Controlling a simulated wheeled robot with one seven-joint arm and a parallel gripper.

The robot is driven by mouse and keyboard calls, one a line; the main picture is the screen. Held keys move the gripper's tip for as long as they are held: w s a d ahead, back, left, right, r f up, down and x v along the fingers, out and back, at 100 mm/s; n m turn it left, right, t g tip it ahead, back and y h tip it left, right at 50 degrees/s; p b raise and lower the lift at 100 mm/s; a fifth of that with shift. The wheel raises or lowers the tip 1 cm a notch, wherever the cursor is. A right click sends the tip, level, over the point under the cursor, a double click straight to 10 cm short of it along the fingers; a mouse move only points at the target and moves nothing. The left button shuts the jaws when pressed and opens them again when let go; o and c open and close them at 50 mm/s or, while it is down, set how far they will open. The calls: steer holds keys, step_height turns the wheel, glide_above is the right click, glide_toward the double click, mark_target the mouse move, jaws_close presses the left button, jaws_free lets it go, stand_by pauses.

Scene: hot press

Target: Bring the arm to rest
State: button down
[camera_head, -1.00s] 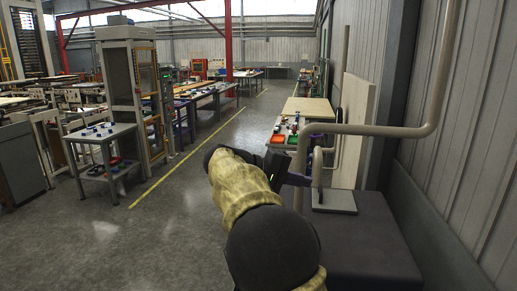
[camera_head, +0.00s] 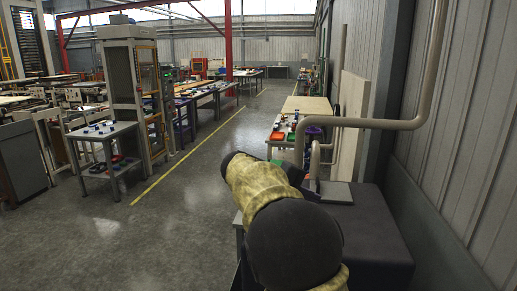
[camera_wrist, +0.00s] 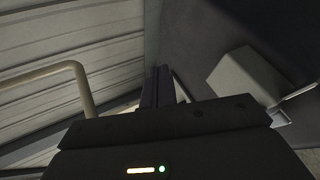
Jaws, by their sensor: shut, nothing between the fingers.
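My gripper (camera_wrist: 163,86) shows in the wrist view as two dark purplish fingers close together, with nothing between them. It points toward the corner between the ribbed wall and a dark surface, clear of the pipe on its left. In the head view my arm, with its tan cover and black joints, fills the lower middle. The arm hides most or all of the gripper there. I see no held object.
A dark grey bench (camera_head: 372,235) stands at the right, with a grey plate (camera_head: 336,192) on it. A beige pipe (camera_head: 385,124) bends out from the ribbed wall (camera_head: 470,110). A small table (camera_head: 104,135) stands left. The floor between is free.

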steer(key=s+d+f+g+y+b, duration=0.1)
steer(key=s+d+f+y+b, duration=0.15)
steer(key=f, duration=0.65)
steer(key=s+f+m+y+b, duration=0.4)
steer(key=s+f+y, duration=0.5)
steer(key=s+f, duration=1.2)
steer(key=shift+s+f+b, duration=0.2)
steer(key=shift+s+b, duration=0.05)
steer(key=shift+b, duration=0.3)
